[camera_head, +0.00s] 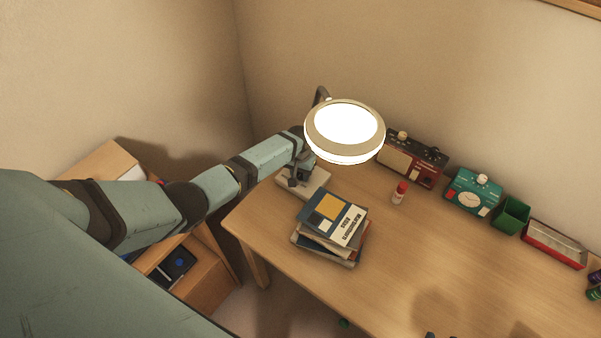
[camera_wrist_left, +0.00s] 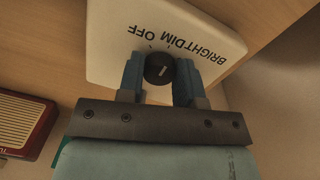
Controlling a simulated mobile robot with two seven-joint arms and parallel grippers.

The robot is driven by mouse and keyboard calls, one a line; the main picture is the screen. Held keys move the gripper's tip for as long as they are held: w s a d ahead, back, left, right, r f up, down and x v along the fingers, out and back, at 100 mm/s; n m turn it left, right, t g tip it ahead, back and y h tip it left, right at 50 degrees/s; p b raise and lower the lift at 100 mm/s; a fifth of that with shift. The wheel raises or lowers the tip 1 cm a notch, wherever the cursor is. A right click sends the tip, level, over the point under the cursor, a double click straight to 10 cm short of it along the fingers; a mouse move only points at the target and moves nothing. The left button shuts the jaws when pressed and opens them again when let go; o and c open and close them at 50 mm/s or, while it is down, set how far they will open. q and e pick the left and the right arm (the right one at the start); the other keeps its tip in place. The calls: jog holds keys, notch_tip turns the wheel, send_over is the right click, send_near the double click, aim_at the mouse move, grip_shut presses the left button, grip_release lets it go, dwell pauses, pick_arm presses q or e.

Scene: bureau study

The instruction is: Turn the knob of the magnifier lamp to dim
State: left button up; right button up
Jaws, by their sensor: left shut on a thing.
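The magnifier lamp (camera_head: 345,124) stands at the back left of the desk, and its round head glows bright white. Its pale base (camera_head: 318,184) is partly hidden by my left gripper (camera_head: 297,179). In the left wrist view the base (camera_wrist_left: 112,50) carries the words OFF, DIM and BRIGHT, which appear upside down. The dark round knob (camera_wrist_left: 158,68) sits between the two fingers of my left gripper (camera_wrist_left: 158,80), which is shut on it. My right gripper is not in view.
A stack of books (camera_head: 333,228) lies just in front of the lamp base. A red radio (camera_head: 412,160), a red-capped bottle (camera_head: 400,193), a teal timer (camera_head: 472,191), a green bin (camera_head: 511,214) and a red tray (camera_head: 554,244) stand along the wall. The desk's middle is clear.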

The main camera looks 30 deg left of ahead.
aim_at(299, 174)
pick_arm(q)
jog(key=o, duration=0.9)
jog(key=shift+o, duration=0.2)
notch_tip(299, 174, up, 14)
jog(key=shift+a, duration=0.25)
jog(key=shift+f, duration=0.15)
